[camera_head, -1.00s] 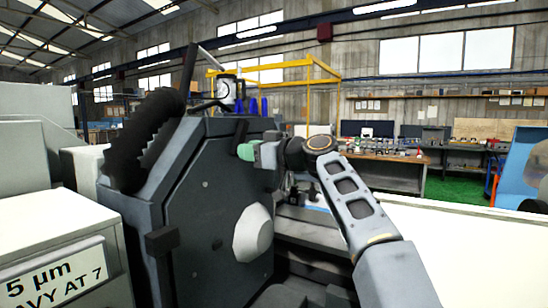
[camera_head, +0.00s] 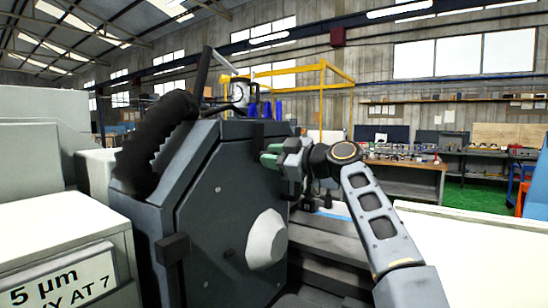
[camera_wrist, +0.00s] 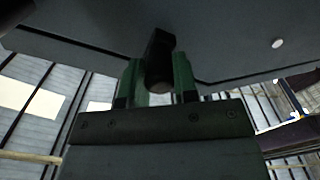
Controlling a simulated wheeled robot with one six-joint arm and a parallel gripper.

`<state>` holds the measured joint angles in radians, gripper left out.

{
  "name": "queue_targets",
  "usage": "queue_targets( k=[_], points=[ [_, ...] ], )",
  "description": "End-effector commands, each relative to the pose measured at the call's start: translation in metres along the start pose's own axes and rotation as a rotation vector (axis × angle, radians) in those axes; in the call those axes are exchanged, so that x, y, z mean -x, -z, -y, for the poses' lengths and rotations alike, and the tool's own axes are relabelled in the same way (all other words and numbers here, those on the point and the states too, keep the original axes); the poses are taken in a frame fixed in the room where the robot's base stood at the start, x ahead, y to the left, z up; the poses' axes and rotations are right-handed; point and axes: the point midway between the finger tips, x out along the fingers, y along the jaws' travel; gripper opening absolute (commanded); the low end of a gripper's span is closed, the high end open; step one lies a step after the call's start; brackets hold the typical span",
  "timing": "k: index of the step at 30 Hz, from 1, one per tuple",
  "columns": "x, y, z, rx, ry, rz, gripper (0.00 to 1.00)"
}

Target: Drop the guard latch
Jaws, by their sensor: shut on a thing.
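The guard latch shows in the wrist view as a short dark bar with a rounded end (camera_wrist: 160,68), standing out from the grey guard face (camera_wrist: 225,50). My gripper (camera_wrist: 159,80) has its two green fingers on either side of this bar, shut on it. In the head view my gripper (camera_head: 271,154) is at the upper right edge of the dark grey machine housing (camera_head: 215,190).
A ribbed black hose (camera_head: 155,145) rises at the housing's left. A white cabinet with a label (camera_head: 65,285) stands at lower left. Workbenches (camera_head: 405,170) are far behind.

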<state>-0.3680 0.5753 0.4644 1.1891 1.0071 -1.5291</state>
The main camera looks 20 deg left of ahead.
Motion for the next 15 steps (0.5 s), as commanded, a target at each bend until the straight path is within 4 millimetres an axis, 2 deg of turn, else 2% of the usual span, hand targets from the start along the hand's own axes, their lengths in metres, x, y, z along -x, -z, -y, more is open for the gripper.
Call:
queue_targets(
  k=[10, 11, 15],
  points=[
    [0.0008, 0.0008, -0.0013, 0.004, -0.004, -0.001, 0.00],
    [0.0008, 0.0008, -0.0013, 0.004, -0.004, -0.001, 0.28],
    [0.0008, 0.0005, -0.0013, 0.004, -0.004, -0.001, 0.42]
  ],
)
